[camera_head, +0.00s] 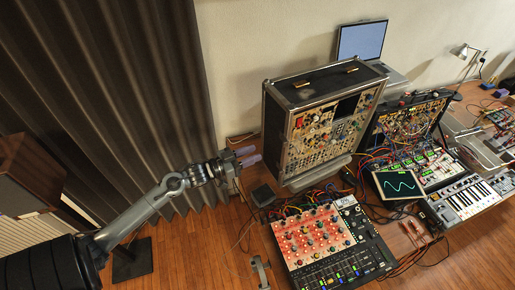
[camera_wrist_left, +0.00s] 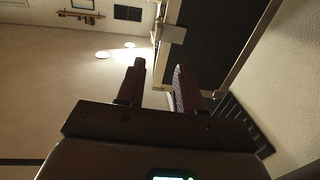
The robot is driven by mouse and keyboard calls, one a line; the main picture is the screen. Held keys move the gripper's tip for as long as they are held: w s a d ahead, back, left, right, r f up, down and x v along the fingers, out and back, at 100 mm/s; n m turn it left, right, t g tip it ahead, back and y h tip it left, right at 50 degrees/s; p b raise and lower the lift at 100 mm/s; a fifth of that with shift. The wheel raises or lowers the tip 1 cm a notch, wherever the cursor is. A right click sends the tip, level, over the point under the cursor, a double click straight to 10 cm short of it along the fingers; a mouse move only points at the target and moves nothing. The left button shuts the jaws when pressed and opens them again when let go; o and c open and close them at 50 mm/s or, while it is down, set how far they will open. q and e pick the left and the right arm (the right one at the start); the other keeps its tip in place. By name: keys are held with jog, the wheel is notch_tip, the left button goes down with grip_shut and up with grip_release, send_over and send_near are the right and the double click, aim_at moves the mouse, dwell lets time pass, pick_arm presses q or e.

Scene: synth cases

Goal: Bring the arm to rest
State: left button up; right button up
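My left arm comes in from the left in the head view, and its gripper (camera_head: 246,156) is in the air just left of the tall synth case (camera_head: 296,98). In the left wrist view the two fingers of this gripper (camera_wrist_left: 160,88) stand apart with nothing between them. A dark panel with metal edging (camera_wrist_left: 215,40), seemingly the case's side, shows beyond the fingers. I cannot tell the exact gap between fingers and case. My right gripper is not seen in either view.
A red-panelled synth and mixer (camera_head: 318,240) stand at the front, with patch cables around them. A second modular case (camera_head: 410,118), a tablet (camera_head: 399,185), a keyboard (camera_head: 466,200) and a laptop (camera_head: 362,41) are to the right. A dark curtain (camera_head: 110,80) hangs behind my arm.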

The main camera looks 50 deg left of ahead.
pick_arm(q)
jog(key=s+d+f+n+g+y+p, duration=0.1)
jog(key=s+d+n+g+p, duration=0.3)
jog(key=d, duration=0.7)
jog(key=s+d+f+m+g+y+p, duration=0.15)
jog(key=s+d, duration=0.35)
jog(key=d, duration=0.5)
jog(key=s+d+m+g+y, duration=0.1)
jog(key=s+d+m+g, duration=0.1)
jog(key=s+g, duration=0.6)
jog(key=s, duration=0.5)
jog(key=shift+d+f+p, duration=0.15)
jog(key=shift+p, duration=0.15)
jog(key=shift+s+g, duration=0.1)
jog(key=shift+g, duration=0.15)
dwell(0.6)
